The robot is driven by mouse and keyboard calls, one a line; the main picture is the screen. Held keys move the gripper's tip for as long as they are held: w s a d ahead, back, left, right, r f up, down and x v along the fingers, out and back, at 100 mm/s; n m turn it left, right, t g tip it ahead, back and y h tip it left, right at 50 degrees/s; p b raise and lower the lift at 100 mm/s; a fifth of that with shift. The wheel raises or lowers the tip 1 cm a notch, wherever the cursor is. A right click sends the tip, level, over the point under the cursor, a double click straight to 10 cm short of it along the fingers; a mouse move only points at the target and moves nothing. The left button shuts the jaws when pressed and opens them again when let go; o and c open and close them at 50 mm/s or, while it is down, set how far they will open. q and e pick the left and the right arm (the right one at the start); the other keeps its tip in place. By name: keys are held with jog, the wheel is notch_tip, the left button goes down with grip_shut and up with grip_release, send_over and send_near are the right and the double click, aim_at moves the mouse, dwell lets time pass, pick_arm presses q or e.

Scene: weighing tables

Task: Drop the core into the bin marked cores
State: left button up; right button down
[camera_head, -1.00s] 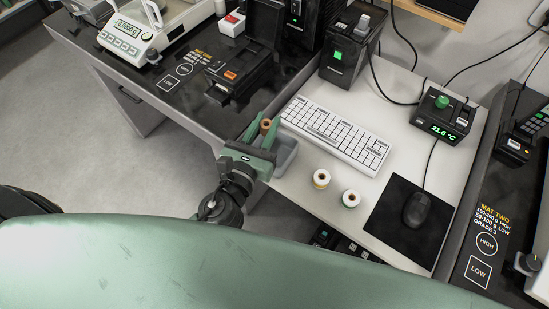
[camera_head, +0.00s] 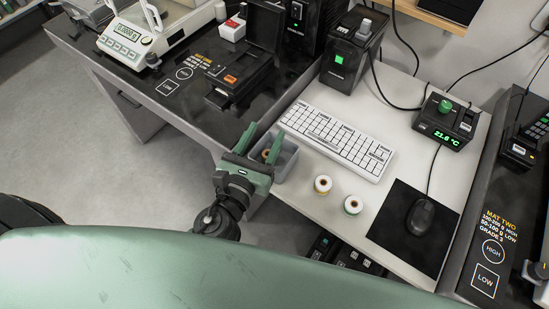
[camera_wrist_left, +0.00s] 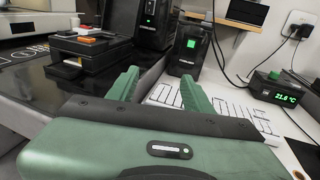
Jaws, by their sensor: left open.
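My left gripper (camera_head: 266,131) is open, its two green fingers spread over the near left side of a small grey bin (camera_head: 289,160). A small brown piece, apparently the core (camera_head: 266,155), shows low between the fingers, at the bin; the fingers and bin wall partly hide it. I cannot tell if it touches a finger. No marking on the bin is readable. In the left wrist view the fingers (camera_wrist_left: 160,75) are apart with nothing seen between them; the core and bin are hidden there. My right gripper is not in view.
A white keyboard (camera_head: 337,142) lies just right of the bin. Two small rolls (camera_head: 323,184) (camera_head: 353,205) stand on the light table near its front edge. A black mat (camera_head: 414,228) holds a mouse. A black device (camera_head: 239,77) stands behind left.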

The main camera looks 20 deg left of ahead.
pick_arm(q)
jog(key=s+b, duration=0.1)
jog(key=s, duration=0.5)
jog(key=shift+s+a+r+b, duration=0.2)
jog(key=shift+a+b, duration=0.1)
jog(key=shift+b, duration=0.1)
